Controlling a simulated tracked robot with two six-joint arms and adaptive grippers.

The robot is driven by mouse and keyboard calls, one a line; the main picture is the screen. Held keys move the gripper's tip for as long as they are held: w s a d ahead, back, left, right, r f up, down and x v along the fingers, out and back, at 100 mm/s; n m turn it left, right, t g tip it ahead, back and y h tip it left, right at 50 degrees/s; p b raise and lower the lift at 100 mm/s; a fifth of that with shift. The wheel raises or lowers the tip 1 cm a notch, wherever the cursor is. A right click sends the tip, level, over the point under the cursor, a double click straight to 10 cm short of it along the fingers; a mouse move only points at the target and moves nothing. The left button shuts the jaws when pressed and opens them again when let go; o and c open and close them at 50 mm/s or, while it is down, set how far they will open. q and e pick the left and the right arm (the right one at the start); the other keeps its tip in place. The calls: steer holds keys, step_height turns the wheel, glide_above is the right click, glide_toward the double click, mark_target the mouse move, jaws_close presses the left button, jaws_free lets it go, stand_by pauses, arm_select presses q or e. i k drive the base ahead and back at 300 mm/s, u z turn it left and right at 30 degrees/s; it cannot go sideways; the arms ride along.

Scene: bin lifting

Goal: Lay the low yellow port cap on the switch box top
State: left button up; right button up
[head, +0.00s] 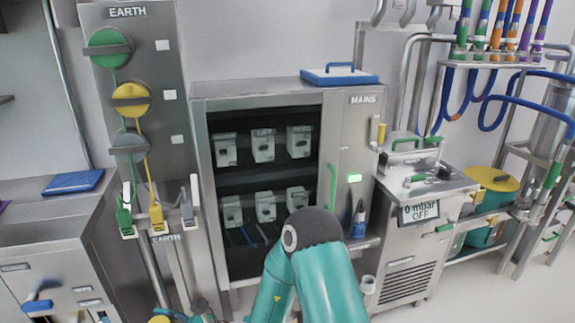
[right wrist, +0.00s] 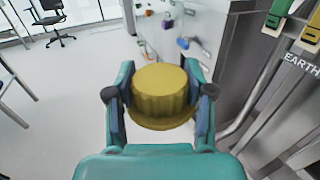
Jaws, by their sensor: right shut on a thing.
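The yellow port cap (right wrist: 160,92), a ribbed round cap with a wider rim, is between the two fingers of my right gripper (right wrist: 160,78), which is shut on it. In the head view the right gripper (head: 190,315) is low at the left, cut by the bottom edge, with a bit of yellow cap (head: 160,319) beside it. The switch box (head: 285,160) is the grey cabinet marked MAINS. My left gripper is not in view.
The EARTH panel (head: 135,75) with green, yellow and grey knobs stands left of the switch box. A grey cabinet with a blue item (head: 73,182) is at the far left. A unit with a display (head: 420,210) and pipes stand at the right.

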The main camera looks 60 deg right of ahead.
mark_target(248, 84)
steer(key=z, duration=0.8)
steer(key=i, duration=1.05)
steer(key=z, duration=0.15)
